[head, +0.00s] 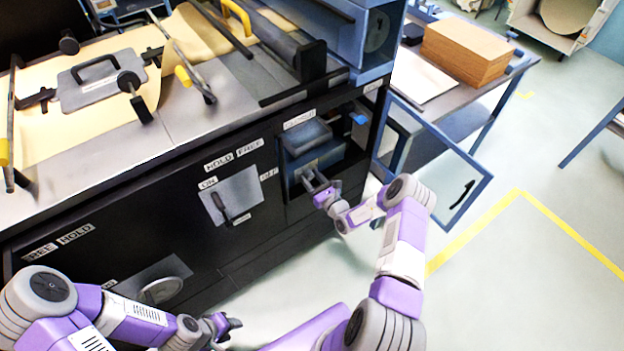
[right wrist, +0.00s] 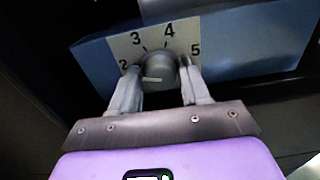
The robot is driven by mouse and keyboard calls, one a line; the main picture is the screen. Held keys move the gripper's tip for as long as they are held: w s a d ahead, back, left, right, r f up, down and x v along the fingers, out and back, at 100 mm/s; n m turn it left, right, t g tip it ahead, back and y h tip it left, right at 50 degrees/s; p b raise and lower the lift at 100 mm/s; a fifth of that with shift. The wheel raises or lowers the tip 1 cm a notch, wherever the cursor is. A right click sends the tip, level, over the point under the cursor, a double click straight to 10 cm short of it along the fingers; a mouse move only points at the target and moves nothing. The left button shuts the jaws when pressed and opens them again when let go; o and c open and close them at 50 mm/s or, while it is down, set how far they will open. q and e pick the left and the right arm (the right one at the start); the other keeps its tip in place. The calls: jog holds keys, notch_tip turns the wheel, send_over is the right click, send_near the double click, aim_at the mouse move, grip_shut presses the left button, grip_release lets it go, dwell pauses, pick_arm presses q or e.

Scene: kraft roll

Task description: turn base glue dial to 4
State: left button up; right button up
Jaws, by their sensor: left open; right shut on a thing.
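The base glue dial (right wrist: 158,72) is a round grey knob on a light plate with the numbers 2, 3, 4 and 5 around it. A pale mark shows low on the knob's face; I cannot tell which number it is set to. My right gripper (right wrist: 164,88) has one finger on each side of the knob and is shut on it. In the head view, my right gripper (head: 314,182) reaches into the open compartment, where it partly hides the dial. My left gripper (head: 228,325) is open and empty, low in front of the black cabinet.
The blue-framed door (head: 452,208) of the compartment stands open to the right of my right arm. A lever plate (head: 240,192) marked ON and OFF is left of the compartment. A side table (head: 505,85) bears a brown stack (head: 465,52).

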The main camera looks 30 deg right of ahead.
jog(key=m, duration=0.5)
jog(key=shift+p, duration=0.3)
jog(key=m, duration=0.4)
jog(key=shift+m, duration=0.4)
jog(key=m, duration=0.4)
jog(key=shift+f, duration=0.1)
jog(key=m, duration=0.5)
jog(key=shift+m, duration=0.3)
jog(key=shift+a, duration=0.1)
jog(key=o, duration=0.9)
